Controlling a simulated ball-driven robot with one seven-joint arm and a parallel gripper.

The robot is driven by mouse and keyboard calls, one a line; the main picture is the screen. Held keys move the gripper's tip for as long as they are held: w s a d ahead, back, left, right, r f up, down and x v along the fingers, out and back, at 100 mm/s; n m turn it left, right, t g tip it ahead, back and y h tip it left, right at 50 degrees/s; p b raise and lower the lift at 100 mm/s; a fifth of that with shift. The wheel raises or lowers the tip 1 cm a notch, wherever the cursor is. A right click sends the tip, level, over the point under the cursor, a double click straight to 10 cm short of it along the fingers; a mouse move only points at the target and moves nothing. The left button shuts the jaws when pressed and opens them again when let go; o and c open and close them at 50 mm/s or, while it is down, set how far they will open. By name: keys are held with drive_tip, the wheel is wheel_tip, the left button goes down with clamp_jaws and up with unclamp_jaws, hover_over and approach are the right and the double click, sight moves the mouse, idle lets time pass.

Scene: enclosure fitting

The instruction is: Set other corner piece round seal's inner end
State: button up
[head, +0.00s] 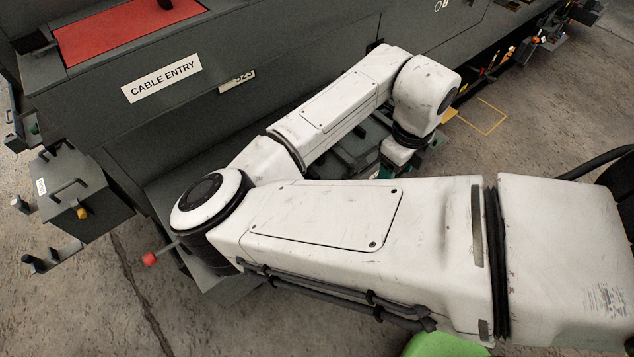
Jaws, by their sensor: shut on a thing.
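My gripper (397,154) shows only in part, below the wrist at the far end of my arm. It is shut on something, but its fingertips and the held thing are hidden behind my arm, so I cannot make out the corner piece. Dark grey-green fittings (352,152) with small teal parts lie beside and beneath the gripper, largely covered by my arm. I cannot pick out the seal or its inner end, nor tell whether the held thing touches anything.
A dark grey enclosure marked CABLE ENTRY (162,80) with a red panel (120,28) runs along the back. A grey box (82,195) with a handle and a red-knobbed lever (150,258) stick out at left. A green rounded object (444,346) is at the bottom edge. Concrete floor (570,110) is open at right.

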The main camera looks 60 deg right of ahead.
drive_tip(key=w+a+f+p, duration=0.1)
drive_tip(key=w+f, duration=0.2)
drive_tip(key=w, duration=0.1)
drive_tip(key=w+a+f+p, duration=0.1)
drive_tip(key=w+a+f, duration=0.1)
drive_tip(key=w+f, duration=0.1)
drive_tip(key=w+a+f+p, duration=0.1)
drive_tip(key=w+f, duration=0.2)
drive_tip(key=w, duration=0.2)
drive_tip(key=shift+w+a+f, duration=0.15)
drive_tip(key=shift+w+f, duration=0.1)
drive_tip(key=shift+w, duration=0.15)
drive_tip(key=shift+w+f, duration=0.1)
drive_tip(key=shift+f, duration=1.6)
drive_tip(key=shift+f, duration=0.2)
drive_tip(key=o, duration=1.1)
drive_tip(key=shift+r, duration=0.1)
